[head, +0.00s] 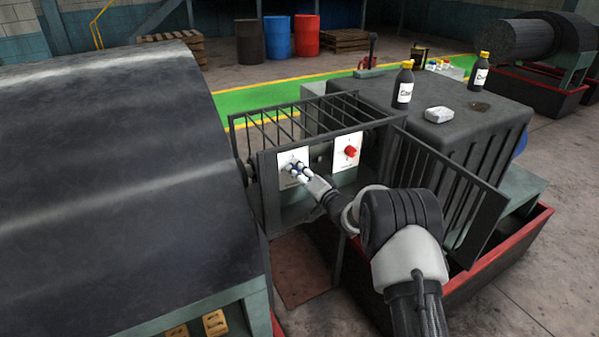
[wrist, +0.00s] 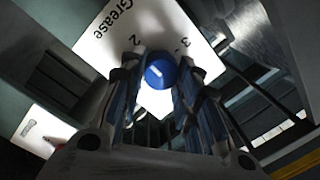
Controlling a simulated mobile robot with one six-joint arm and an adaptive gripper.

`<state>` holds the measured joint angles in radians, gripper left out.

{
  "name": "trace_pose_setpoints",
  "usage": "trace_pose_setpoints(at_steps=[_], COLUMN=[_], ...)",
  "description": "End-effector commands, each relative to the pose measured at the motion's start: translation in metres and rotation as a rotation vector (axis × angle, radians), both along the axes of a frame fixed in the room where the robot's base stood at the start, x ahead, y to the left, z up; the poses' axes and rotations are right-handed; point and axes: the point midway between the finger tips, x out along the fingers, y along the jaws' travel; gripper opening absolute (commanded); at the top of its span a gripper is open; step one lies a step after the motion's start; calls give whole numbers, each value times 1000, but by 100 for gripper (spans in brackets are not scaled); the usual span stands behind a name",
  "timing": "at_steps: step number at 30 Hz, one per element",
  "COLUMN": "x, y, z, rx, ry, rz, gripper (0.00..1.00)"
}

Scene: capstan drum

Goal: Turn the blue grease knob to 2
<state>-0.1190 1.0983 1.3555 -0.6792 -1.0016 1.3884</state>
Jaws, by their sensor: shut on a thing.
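The blue grease knob (wrist: 160,74) sits on a white plate (wrist: 92,45) lettered "Grease", with a 2 and a 3 visible beside the knob. A short white mark shows on the upper left part of the knob's face, on the side towards the 2. My gripper (wrist: 159,66) is shut on the knob, one finger on each side. In the head view my gripper (head: 299,170) reaches the left white plate (head: 284,158) and largely covers the knob there.
A red knob (head: 350,151) on a second white plate (head: 341,161) is just right of my gripper. An open barred gate (head: 452,196) stands near my arm. A large dark drum (head: 110,170) fills the left. Bottles (head: 404,87) stand on the machine's top.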

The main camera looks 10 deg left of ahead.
Motion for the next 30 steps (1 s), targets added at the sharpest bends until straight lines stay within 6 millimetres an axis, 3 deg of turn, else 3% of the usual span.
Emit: trace_pose_setpoints(at_steps=[11, 12, 21, 30], x=[0, 0, 0, 0], y=[0, 0, 0, 0], z=[1, 1, 0, 0], rx=[4, 4, 4, 3], ry=[1, 1, 1, 3], rz=[-1, -1, 0, 0], gripper=[6, 31, 50, 50])
